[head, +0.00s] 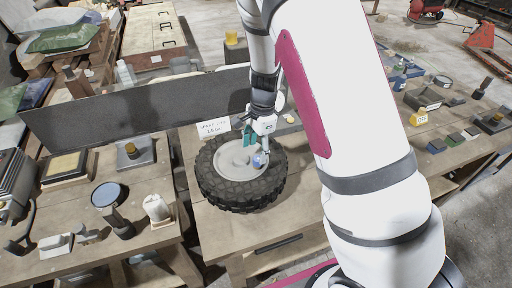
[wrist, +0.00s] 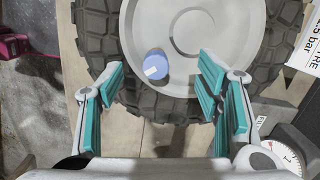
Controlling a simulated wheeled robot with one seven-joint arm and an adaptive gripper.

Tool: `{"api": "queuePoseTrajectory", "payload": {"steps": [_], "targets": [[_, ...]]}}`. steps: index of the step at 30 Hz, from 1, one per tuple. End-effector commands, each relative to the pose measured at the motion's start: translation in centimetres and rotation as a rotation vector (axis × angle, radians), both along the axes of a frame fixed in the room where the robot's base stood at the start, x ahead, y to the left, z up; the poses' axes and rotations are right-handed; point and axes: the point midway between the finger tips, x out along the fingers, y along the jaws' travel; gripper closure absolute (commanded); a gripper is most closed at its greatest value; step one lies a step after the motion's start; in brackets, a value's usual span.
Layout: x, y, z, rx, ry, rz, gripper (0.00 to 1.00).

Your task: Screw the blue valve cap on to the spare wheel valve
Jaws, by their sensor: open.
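The spare wheel (head: 240,170) lies flat on the wooden workbench, with a black knobbly tyre and a pale grey disc. The blue valve cap (wrist: 155,64) shows in the wrist view near the edge of the disc, with a white mark on it. It also shows in the head view (head: 260,160). The valve is not seen; whether it is beneath the cap I cannot tell. My gripper (wrist: 163,90) is open, with its teal fingers apart on either side of the cap in the picture and nothing between them in contact. In the head view my gripper (head: 256,143) is over the wheel.
A white sign (head: 213,128) stands behind the wheel, in front of a long dark panel (head: 130,110). A round gauge (wrist: 270,160) is at the wrist view's lower right. Side benches hold a blue-topped round item (head: 107,195) and several tools. Bare bench (head: 225,225) lies before the wheel.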

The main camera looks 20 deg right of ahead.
Motion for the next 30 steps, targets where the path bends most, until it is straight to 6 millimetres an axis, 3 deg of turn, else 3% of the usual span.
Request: {"api": "queuePoseTrajectory", "payload": {"steps": [8, 22, 30], "targets": [[0.0, 0.0, -0.3, 0.0, 0.0, -0.003, 0.41], [0.0, 0.0, -3.5, 0.001, 0.002, -0.005, 0.41], [0.0, 0.0, -3.5, 0.0, -0.001, -0.004, 0.43]]}}
